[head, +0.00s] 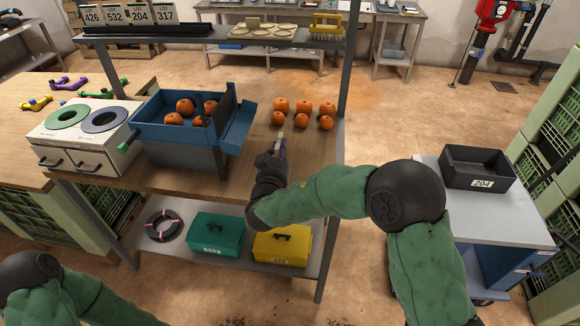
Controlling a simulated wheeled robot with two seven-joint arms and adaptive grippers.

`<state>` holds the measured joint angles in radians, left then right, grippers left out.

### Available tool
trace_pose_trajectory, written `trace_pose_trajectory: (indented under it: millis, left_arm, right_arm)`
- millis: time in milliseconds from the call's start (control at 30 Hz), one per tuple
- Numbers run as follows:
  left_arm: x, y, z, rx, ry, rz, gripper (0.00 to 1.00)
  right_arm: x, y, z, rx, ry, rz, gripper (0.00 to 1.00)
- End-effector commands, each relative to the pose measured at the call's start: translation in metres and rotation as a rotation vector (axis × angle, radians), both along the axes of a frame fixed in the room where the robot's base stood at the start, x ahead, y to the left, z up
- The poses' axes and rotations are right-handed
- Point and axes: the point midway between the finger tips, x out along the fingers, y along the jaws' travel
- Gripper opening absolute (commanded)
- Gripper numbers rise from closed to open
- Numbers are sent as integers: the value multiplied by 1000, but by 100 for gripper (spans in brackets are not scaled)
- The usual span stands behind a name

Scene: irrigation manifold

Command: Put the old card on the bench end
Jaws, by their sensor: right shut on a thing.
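My right gripper (279,146) is over the right part of the wooden bench (310,165), in front of the oranges. It is shut on a small, pale, thin piece at its fingertips, which looks like the old card seen nearly edge-on; no writing on it can be read. I cannot tell whether the piece touches the bench top. The right end of the bench top, beside the metal post, is bare. My left arm shows at the lower left, but its gripper is out of view.
Several oranges (303,107) sit behind my right gripper. A blue crate (176,134) holding oranges stands left of it. Numbered lot cards (138,14) stand on the upper shelf. A black bin (478,168) marked 204 sits on the cart at right. Teal and yellow boxes are below.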

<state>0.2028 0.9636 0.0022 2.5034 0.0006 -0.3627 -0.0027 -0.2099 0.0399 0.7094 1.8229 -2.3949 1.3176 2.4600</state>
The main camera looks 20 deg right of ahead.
Motion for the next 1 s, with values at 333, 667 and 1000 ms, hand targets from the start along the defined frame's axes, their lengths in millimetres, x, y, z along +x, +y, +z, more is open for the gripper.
trace_pose_trajectory:
  millis: [333, 667, 1000]
  left_arm:
    - [0, 0, -15, 0, 1, 0, 0]
    - [0, 0, -26, 0, 1, 0, 0]
    - [0, 0, -27, 0, 0, 0, 0]
  right_arm:
    - [0, 0, -55, -2, 3, 0, 0]
    - [0, 0, -91, 0, 4, 0, 0]
    - [0, 0, -94, -1, -1, 1, 0]
